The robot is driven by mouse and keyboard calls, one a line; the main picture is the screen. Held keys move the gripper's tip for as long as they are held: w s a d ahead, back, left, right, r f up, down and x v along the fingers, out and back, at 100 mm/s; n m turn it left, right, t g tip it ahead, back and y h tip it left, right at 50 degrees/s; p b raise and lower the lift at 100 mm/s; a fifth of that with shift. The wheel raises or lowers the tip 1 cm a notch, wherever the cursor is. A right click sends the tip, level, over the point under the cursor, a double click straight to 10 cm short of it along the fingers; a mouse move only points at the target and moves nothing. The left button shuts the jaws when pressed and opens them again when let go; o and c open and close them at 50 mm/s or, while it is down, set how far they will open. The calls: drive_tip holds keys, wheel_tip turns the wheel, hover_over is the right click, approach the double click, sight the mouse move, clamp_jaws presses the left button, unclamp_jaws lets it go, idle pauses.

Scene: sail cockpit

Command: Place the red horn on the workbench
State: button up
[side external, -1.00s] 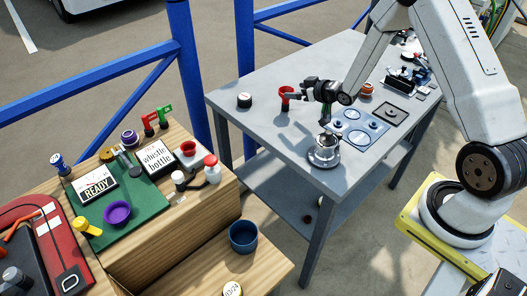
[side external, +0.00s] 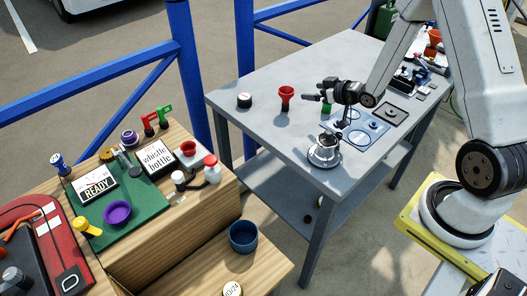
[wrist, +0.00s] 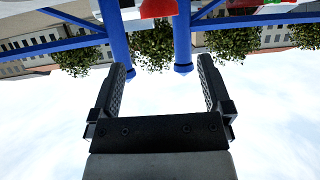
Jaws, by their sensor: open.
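The red horn (side external: 286,97) stands upright on the grey workbench (side external: 262,122), flared end up, near the bench's far left part. My gripper (side external: 312,97) is just to the right of the horn, apart from it, with its fingers pointing left. In the wrist view my gripper (wrist: 165,68) is open with nothing between its fingers. A red patch shows at the top edge of that view; I cannot tell what it is.
A round white-and-black item (side external: 244,101) sits left of the horn. A metal winch (side external: 324,152) is at the bench's front edge, with a blue panel (side external: 360,130) beside it. A wooden stand (side external: 165,235) with several small items is at the left. Blue railings run behind.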

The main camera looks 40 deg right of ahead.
drive_tip(key=shift+a, duration=0.15)
drive_tip(key=s+a+r+g, duration=0.2)
drive_tip(key=s+a+g, duration=0.3)
drive_tip(key=s+a, duration=0.3)
drive_tip(key=s+a+r+m+g+h, duration=0.1)
drive_tip(key=s+a+r+g, duration=0.2)
drive_tip(key=s+a+g, duration=0.2)
drive_tip(key=s+a, duration=0.3)
drive_tip(key=s, duration=0.2)
drive_tip(key=shift+r+g, duration=0.2)
drive_tip(key=shift+g, duration=0.2)
